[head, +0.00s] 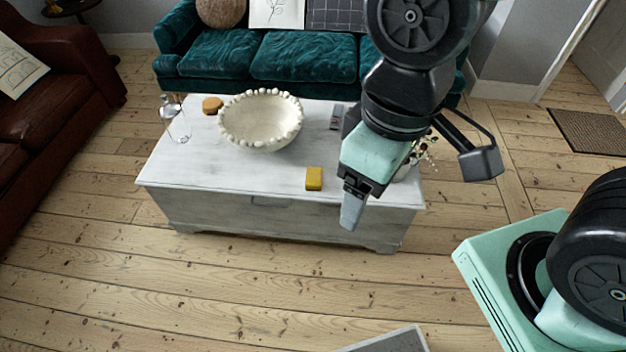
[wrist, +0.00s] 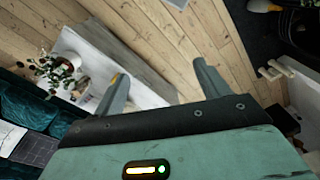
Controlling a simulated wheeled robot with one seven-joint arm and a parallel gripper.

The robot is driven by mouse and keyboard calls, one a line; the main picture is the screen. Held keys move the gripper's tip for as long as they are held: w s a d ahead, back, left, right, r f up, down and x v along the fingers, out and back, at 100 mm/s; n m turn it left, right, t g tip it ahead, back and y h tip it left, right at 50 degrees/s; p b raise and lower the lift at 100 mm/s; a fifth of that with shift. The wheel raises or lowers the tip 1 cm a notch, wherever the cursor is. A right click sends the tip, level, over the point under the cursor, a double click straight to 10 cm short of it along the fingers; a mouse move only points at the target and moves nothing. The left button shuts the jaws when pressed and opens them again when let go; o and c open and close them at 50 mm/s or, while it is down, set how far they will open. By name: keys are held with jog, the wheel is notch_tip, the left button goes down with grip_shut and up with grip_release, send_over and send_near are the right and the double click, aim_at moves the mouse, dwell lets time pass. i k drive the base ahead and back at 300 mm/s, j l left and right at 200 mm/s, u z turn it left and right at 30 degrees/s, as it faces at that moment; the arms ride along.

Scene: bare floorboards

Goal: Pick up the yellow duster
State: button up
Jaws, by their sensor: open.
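The yellow duster (head: 314,178), a small yellow block, lies near the front edge of the white coffee table (head: 200,160). In the wrist view only a small yellow patch (wrist: 116,77) shows by the left fingertip; it looks like the duster, mostly hidden. My gripper (head: 352,208) points downward at the table's front right, to the right of the duster in the head view and apart from it. In the wrist view the two fingers of my gripper (wrist: 160,72) are spread with nothing between them.
A white beaded bowl (head: 260,122), an orange-brown item (head: 212,105), a glass bottle (head: 177,120) and a small grey item (head: 337,116) stand on the table. A potted plant (wrist: 55,72) is at its right end.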

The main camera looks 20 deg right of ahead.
aim_at(314, 175)
jog(key=u, duration=4.2)
jog(key=z, duration=4.25)
jog(key=i+l+u, duration=0.5)
jog(key=l+u, duration=0.25)
